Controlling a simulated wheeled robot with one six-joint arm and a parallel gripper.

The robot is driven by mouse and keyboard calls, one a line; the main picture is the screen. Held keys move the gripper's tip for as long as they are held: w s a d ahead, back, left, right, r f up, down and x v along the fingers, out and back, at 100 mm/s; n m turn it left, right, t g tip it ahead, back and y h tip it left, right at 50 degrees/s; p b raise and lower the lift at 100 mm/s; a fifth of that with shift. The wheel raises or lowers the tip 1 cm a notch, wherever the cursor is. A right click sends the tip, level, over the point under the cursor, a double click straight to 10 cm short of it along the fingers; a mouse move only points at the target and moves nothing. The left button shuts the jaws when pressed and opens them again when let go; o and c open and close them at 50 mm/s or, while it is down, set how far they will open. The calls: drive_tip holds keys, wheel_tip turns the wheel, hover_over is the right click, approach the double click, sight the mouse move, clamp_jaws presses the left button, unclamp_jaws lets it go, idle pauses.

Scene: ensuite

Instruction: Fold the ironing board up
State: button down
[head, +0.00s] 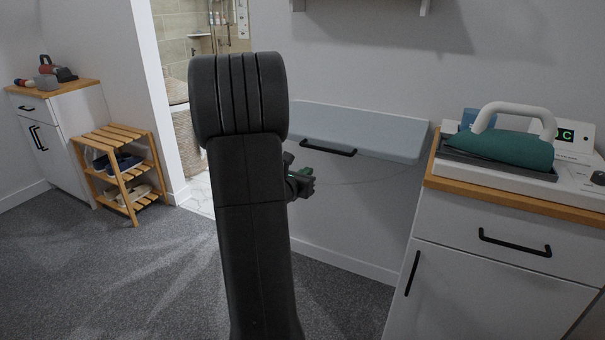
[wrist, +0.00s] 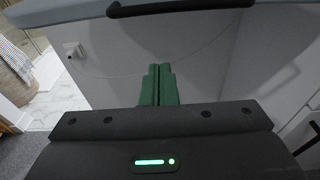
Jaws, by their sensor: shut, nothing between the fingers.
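The ironing board (head: 375,130) has a pale blue-grey top and sticks out flat from the wall in the head view, with a black bar handle (head: 328,148) on its front edge. In the wrist view the board's edge (wrist: 60,12) and the handle (wrist: 180,7) cross the top of the picture. My gripper (head: 304,183) is just below and in front of the handle, partly hidden by my arm. Its green fingers (wrist: 158,85) are together and empty, apart from the handle. The left part of the board is hidden behind my arm.
A white cabinet (head: 490,265) with a wooden top stands right of the board, bearing a steam iron (head: 505,145) on its base. A wooden shoe rack (head: 120,165) and another cabinet (head: 60,115) are at left. A doorway opens behind my arm. Grey carpet is clear.

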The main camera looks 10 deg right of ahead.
drive_tip(key=w+d+r, duration=0.1)
drive_tip(key=w+r+p, duration=0.1)
drive_tip(key=w+d+r, duration=0.1)
drive_tip(key=w, duration=0.1)
drive_tip(key=shift+d, duration=0.35)
drive_tip(key=shift+r+p, duration=0.2)
drive_tip(key=shift+p, duration=0.2)
